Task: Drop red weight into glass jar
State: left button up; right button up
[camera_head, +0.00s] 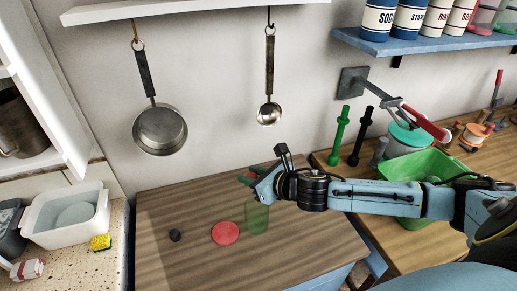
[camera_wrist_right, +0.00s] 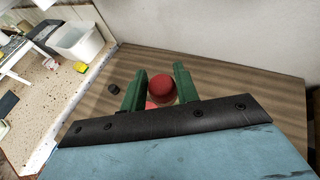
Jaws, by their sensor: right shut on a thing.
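My right gripper (camera_head: 250,177) is above the wooden counter and the greenish see-through glass jar (camera_head: 257,217). The jar stands upright under the gripper. In the right wrist view, the right gripper (camera_wrist_right: 157,85) has its green fingers shut on a round red weight (camera_wrist_right: 162,88). The weight is held in the air; in the head view it is mostly hidden by the fingers. A flat red disc (camera_head: 225,233) lies on the counter just left of the jar; the wrist view shows part of it behind the weight. My left gripper is out of view.
A small black weight (camera_head: 175,235) lies on the counter (camera_head: 180,264) at the left. A pan (camera_head: 160,130) and a ladle (camera_head: 269,113) hang on the wall. A green bin (camera_head: 430,165) stands at the right. The counter's front left is clear.

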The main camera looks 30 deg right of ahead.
pick_arm(q)
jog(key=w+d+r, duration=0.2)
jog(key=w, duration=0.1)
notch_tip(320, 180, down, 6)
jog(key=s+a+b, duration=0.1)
jog(key=b, duration=0.4)
pick_arm(e)
jog(key=shift+n+y, duration=0.3)
jog(key=shift+y, duration=0.2)
jog(key=f, duration=0.1)
jog(key=d+f, duration=0.1)
jog(key=f, duration=0.1)
jog(key=d+f, duration=0.1)
jog(key=shift+w+d+f, duration=0.1)
jog(key=shift+w+f, duration=0.05)
jog(key=shift+f, duration=0.25)
